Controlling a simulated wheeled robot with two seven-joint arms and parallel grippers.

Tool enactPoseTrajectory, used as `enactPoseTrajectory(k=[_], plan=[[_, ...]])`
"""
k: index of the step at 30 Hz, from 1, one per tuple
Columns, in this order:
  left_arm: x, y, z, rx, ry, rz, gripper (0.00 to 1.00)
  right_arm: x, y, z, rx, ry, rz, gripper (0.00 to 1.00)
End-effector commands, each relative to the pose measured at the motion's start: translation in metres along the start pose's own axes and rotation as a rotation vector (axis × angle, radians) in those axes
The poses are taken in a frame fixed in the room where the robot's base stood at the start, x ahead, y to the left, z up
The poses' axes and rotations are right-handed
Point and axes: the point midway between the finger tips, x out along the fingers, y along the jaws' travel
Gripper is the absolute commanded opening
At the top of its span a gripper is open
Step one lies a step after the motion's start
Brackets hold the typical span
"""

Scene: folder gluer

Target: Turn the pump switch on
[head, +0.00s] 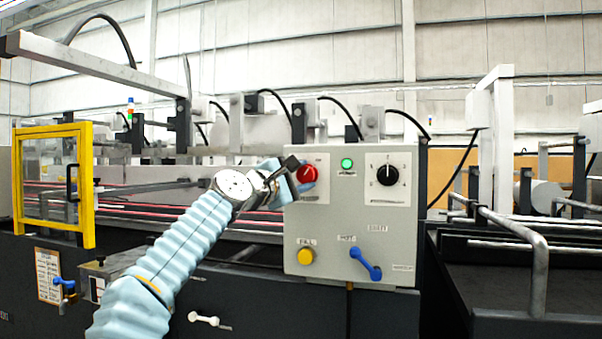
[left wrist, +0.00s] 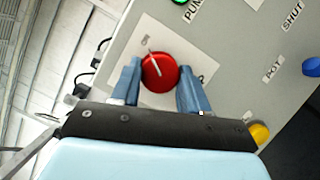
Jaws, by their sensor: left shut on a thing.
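The pump switch is a red round knob (head: 308,173) on the upper left of a grey control panel (head: 325,225). In the left wrist view the red knob (left wrist: 160,73) has a pale pointer line, tilted, on a white plate. My left gripper (head: 293,178) reaches it from the left. Its two blue fingers (left wrist: 160,82) sit on either side of the knob and are shut on it. The fingers hide part of the plate's lettering. My right gripper is not in view.
A green lamp (head: 347,165) and a black dial (head: 387,175) are right of the knob. Below are a yellow button (head: 306,257) and a blue lever (head: 366,264). A yellow-framed guard (head: 87,185) stands at left, and a bent metal rail (head: 540,270) at right.

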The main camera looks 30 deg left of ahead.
Motion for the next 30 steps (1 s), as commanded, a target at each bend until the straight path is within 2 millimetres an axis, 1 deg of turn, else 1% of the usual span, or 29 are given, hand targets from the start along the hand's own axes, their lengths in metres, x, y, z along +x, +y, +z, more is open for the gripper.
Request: enactPoseTrajectory(k=[6, 18, 19, 23, 24, 30], plan=[[0.0003, -0.0005, 0.0001, 0.036, 0.0, -0.017, 0.14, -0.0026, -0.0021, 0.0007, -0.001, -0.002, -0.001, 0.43], [0.0003, -0.001, -0.0001, 0.042, 0.0, -0.02, 0.14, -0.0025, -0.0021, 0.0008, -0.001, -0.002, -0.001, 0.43], [0.0003, -0.001, -0.0001, 0.042, 0.0, -0.02, 0.46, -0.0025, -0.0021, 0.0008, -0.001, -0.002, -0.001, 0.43], [0.0002, -0.0007, -0.0001, 0.042, 0.0, -0.019, 0.66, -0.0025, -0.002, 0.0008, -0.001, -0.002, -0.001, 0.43], [0.0002, -0.0006, -0.0001, 0.041, 0.0, -0.019, 0.69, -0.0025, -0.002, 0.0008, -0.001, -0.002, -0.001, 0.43], [0.0, -0.0001, 0.0, 0.041, 0.0, -0.017, 0.69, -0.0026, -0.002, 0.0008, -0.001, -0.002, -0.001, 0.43]])
